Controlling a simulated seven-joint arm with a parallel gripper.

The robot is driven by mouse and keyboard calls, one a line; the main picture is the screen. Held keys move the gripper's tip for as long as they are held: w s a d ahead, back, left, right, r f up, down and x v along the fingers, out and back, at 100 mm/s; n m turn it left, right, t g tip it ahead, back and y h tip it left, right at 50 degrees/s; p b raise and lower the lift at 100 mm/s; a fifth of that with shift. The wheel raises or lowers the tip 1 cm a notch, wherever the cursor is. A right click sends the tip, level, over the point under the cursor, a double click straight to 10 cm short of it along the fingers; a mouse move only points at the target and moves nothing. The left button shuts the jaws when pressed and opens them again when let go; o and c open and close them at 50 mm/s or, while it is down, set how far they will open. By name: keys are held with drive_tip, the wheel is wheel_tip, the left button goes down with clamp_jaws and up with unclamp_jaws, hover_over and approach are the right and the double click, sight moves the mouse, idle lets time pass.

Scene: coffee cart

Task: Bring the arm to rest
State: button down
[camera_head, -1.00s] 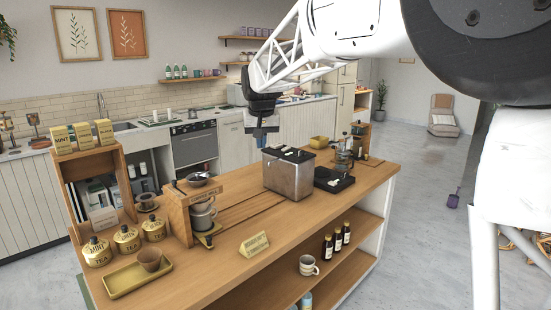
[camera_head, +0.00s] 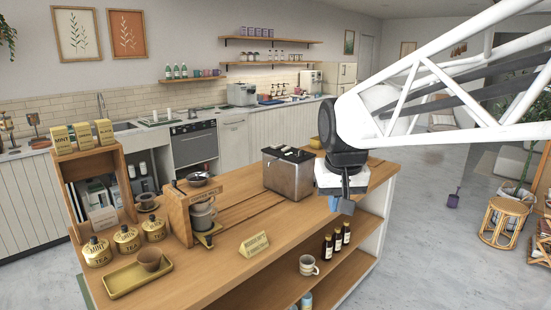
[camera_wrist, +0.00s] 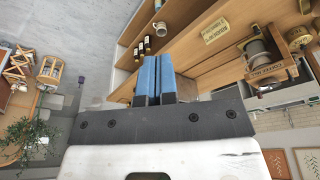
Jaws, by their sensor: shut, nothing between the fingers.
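My gripper (camera_head: 342,205) hangs over the right end of the wooden coffee cart (camera_head: 232,270), in front of the cart's far right corner. Its blue fingers also show in the wrist view (camera_wrist: 154,80), close together with nothing held between them. My white arm reaches in from the right edge of the head view. The gripper and wrist hide part of the cart's right end and what stands there.
A metal box (camera_head: 289,175) stands on the cart close to my gripper's left. Dark bottles (camera_head: 337,241) and a striped mug (camera_head: 308,265) sit on the lower shelf. A rattan stool (camera_head: 502,220) stands at right. Open floor (camera_head: 425,240) lies between cart and stool.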

drive_tip(key=s+d+f, duration=0.3)
drive_tip(key=s+f, duration=0.2)
drive_tip(key=s, duration=0.5)
drive_tip(key=s+d+f, duration=0.3)
drive_tip(key=s+f, duration=0.3)
drive_tip(key=s, duration=0.4)
drive_tip(key=shift+s+m, duration=0.4)
